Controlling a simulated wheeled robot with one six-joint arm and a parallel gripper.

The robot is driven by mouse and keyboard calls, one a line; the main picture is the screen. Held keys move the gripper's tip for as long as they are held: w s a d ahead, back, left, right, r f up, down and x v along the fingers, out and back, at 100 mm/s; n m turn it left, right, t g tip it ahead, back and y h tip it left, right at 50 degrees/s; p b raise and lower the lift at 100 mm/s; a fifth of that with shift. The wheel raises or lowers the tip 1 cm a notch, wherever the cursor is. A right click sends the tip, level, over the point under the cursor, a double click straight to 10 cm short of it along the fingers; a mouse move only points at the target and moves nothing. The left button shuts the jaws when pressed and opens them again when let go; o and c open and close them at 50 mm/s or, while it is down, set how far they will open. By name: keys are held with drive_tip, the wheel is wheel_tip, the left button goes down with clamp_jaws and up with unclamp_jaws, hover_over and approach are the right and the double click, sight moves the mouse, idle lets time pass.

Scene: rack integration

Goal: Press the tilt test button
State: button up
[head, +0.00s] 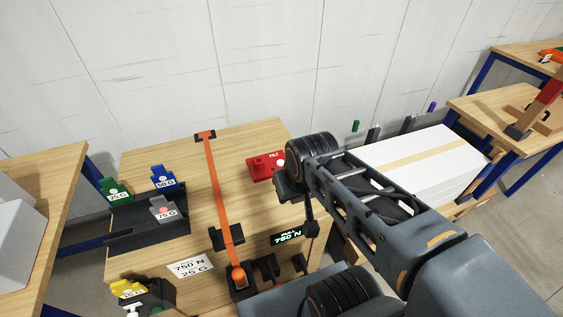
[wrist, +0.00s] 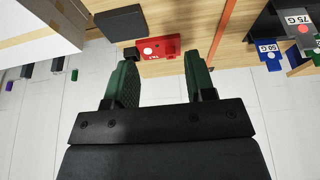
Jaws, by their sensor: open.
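The tilt test button is on a red box (head: 263,166) marked TILT, standing on the wooden bench near its back edge. In the wrist view the red box (wrist: 165,47) shows just beyond my fingertips, with a pale round spot (wrist: 147,50) on its face. My gripper (wrist: 161,75) is open and empty, with its two green fingers apart. The box lies ahead of the gap between them, and I see no contact. In the head view my arm covers the gripper's fingers, just right of the red box.
An orange strap (head: 219,190) runs across the bench left of the red box. A dark tray (head: 150,222) with coloured weight blocks sits farther left. A white box (head: 425,160) stands right of my arm.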

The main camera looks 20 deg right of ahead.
clamp_jaws()
idle(1.4)
